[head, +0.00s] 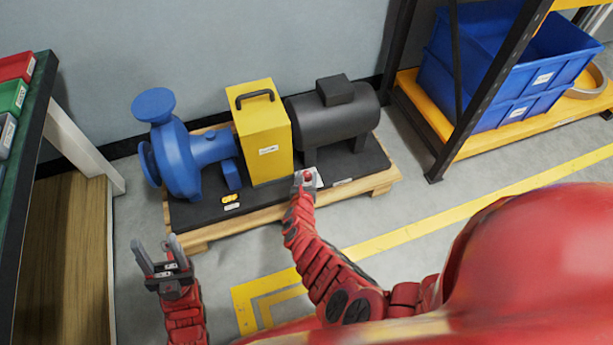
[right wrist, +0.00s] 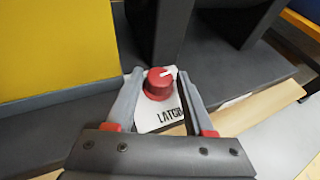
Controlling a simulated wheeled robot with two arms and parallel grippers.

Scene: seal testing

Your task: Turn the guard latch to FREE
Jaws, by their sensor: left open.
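The guard latch is a red round knob (head: 308,174) on a white plate at the front edge of the pump base. In the right wrist view the knob (right wrist: 157,86) has a white mark pointing to the upper right, and its plate (right wrist: 143,118) reads "LATCH" in part; no FREE marking is legible. My right gripper (right wrist: 161,78) is open, with one finger on each side of the knob and small gaps visible. It also shows at the latch in the head view (head: 306,180). My left gripper (head: 160,245) is open and empty, in front of the pallet's left end.
The yellow guard box (head: 262,135) stands between the blue pump (head: 180,150) and the dark motor (head: 335,115). A wooden pallet (head: 250,217) carries the base. A shelf with blue crates (head: 490,75) is at right, a bench at left. Floor in front is clear.

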